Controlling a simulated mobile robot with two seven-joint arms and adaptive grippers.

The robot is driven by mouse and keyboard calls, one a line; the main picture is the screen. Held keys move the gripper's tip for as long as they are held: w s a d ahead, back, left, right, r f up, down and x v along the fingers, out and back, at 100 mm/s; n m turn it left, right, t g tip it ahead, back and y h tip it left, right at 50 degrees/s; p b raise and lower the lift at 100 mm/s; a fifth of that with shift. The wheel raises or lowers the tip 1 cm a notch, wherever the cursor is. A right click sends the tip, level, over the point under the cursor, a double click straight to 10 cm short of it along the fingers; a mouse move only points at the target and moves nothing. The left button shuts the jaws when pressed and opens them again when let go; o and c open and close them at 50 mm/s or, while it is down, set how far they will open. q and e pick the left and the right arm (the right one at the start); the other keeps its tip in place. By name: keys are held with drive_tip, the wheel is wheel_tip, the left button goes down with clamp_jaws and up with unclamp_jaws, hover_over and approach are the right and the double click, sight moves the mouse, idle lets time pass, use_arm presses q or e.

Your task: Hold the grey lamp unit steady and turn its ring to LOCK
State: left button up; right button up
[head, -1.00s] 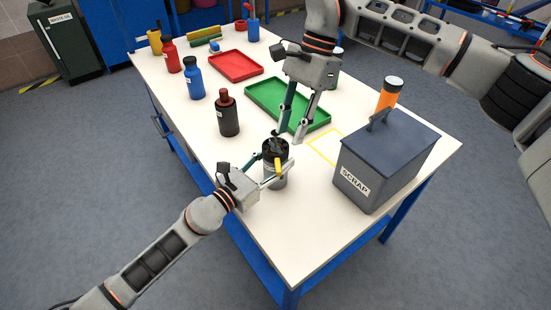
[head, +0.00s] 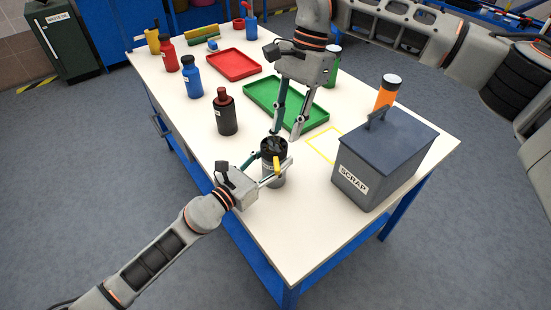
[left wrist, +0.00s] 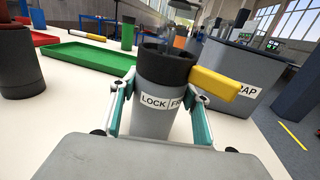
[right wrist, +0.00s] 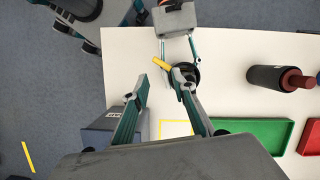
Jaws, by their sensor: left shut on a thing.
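The grey lamp unit (head: 273,177) stands upright near the table's front edge. Its black ring (left wrist: 163,66) is on top, with a yellow lever (left wrist: 215,84) sticking out to the right in the left wrist view. The label (left wrist: 160,101) on the body reads LOCK at left; the word beside it is partly hidden by a finger. The lever is right of LOCK. My left gripper (left wrist: 163,92) is shut around the grey body. My right gripper (right wrist: 160,72) is open, pointing down by the ring; one finger overlaps the ring in the right wrist view, contact unclear.
A dark SCRAP box (head: 380,160) stands right of the lamp unit, with an orange bottle (head: 387,92) behind it. A yellow outlined square (head: 318,152) on the table is empty.

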sight(277, 165)
wheel_tip(277, 165, up, 2)
drive_tip(key=s+a+n+t+h, duration=0.2)
drive_tip(key=s+n, duration=0.1)
drive_tip(key=n, duration=0.6)
drive_tip(key=f, duration=1.1)
drive_tip(key=shift+w+a+f, duration=0.15)
drive_tip(key=shift+w+f, duration=0.05)
drive_tip(key=shift+f, duration=0.1)
clamp_jaws()
